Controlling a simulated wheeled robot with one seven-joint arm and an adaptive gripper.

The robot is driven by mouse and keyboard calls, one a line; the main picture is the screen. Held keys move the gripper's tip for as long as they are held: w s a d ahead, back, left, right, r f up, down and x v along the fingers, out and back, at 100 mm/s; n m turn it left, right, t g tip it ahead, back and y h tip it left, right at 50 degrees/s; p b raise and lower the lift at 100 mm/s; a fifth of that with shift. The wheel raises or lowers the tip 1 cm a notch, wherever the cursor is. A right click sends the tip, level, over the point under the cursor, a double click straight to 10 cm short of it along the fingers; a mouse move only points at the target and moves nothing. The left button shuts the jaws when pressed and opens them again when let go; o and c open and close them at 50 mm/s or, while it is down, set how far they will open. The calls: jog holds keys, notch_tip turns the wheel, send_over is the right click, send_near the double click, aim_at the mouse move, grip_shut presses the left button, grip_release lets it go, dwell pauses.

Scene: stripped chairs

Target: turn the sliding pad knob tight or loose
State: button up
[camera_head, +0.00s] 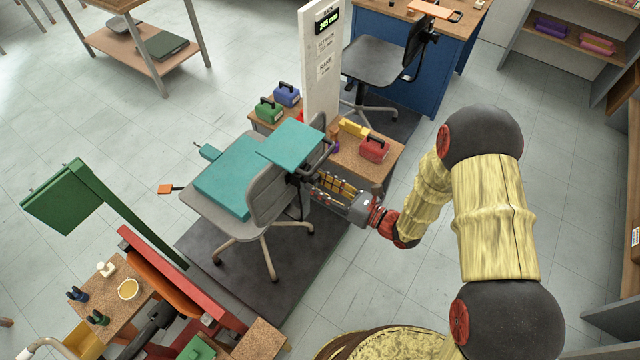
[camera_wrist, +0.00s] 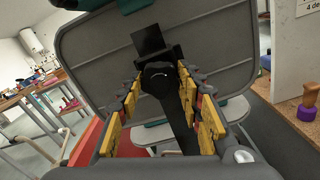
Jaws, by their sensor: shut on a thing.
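A grey office chair (camera_head: 270,195) stands on a dark mat, with a teal block (camera_head: 228,178) on its seat and a teal pad (camera_head: 292,144) at the top of its backrest. My gripper (camera_head: 318,187) reaches in from the right, behind the backrest. In the wrist view the grey back shell (camera_wrist: 95,50) fills the upper middle, with a black upright bar on it. A round black knob (camera_wrist: 158,76) on this bar sits between the yellow-padded fingers of my gripper (camera_wrist: 162,84), which are shut on it. The knob's far side is hidden.
A white post (camera_head: 320,65) with a display stands behind the chair. A low bench (camera_head: 385,165) beside the gripper holds a red toolbox (camera_head: 374,149) and other small boxes. A green panel (camera_head: 62,197) stands at left. Open floor (camera_head: 80,110) lies at upper left.

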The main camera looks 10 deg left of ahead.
jog(key=shift+c, duration=0.7)
